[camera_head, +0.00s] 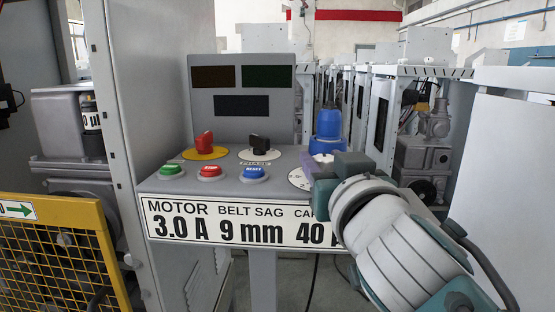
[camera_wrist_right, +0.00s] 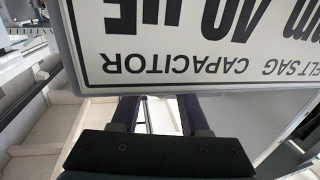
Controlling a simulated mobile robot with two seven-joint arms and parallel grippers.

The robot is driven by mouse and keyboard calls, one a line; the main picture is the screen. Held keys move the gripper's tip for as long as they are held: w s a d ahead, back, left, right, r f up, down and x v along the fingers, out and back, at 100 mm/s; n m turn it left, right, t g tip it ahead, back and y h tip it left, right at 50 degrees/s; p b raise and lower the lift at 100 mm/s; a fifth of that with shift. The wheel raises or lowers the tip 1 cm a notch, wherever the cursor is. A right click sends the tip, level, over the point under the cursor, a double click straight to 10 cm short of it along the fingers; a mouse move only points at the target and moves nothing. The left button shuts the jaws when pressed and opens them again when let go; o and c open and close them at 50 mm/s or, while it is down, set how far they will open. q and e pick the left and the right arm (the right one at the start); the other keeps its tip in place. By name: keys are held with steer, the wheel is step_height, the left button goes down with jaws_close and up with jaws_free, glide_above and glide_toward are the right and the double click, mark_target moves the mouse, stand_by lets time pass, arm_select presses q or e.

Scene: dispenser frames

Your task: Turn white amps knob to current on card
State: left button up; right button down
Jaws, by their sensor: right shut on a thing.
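The card (camera_head: 240,222) on the front of the grey console reads MOTOR 3.0 A, BELT SAG 9 mm and a partly covered capacitor value starting with 40. In the right wrist view the card (camera_wrist_right: 170,45) appears upside down. A white dial plate (camera_head: 298,179) with a 2.5 mark shows at the console's right end, partly behind my right gripper (camera_head: 318,168). My right gripper is shut at that dial, on the white amps knob, which is itself hidden. Its dark fingers show in the right wrist view (camera_wrist_right: 158,112), running behind the card's edge. My left gripper is not in view.
The console also carries a red knob (camera_head: 204,141), a black PHASE knob (camera_head: 260,144) and green (camera_head: 170,170), red (camera_head: 209,171) and blue (camera_head: 254,172) buttons. A blue bottle-like object (camera_head: 327,130) stands just behind. A yellow mesh guard (camera_head: 60,255) is at left.

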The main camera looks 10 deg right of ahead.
steer(key=shift+d+r+n+y+p, duration=0.15)
steer(key=shift+n+y+p, duration=0.6)
steer(key=shift+y+p, duration=0.4)
steer(key=shift+a+r+n+y+p, duration=0.1)
steer(key=shift+n+y+p, duration=0.65)
steer(key=shift+y+p, duration=0.35)
steer(key=shift+d+f+n+g+y+p, duration=0.15)
steer(key=shift+n+g+y+p, duration=0.35)
steer(key=shift+n+y, duration=0.5)
steer(key=shift+f+y, duration=0.1)
steer(key=shift+y, duration=0.85)
steer(key=shift+f+n+g+y, duration=0.1)
steer(key=shift+n+g+y, duration=0.5)
steer(key=shift+n+y, duration=0.25)
steer(key=shift+n+g+y+b, duration=1)
steer(key=shift+n+y+b, duration=0.05)
steer(key=shift+y, duration=0.5)
steer(key=shift+a, duration=0.2)
steer(key=shift+c, duration=2.1)
jaws_free()
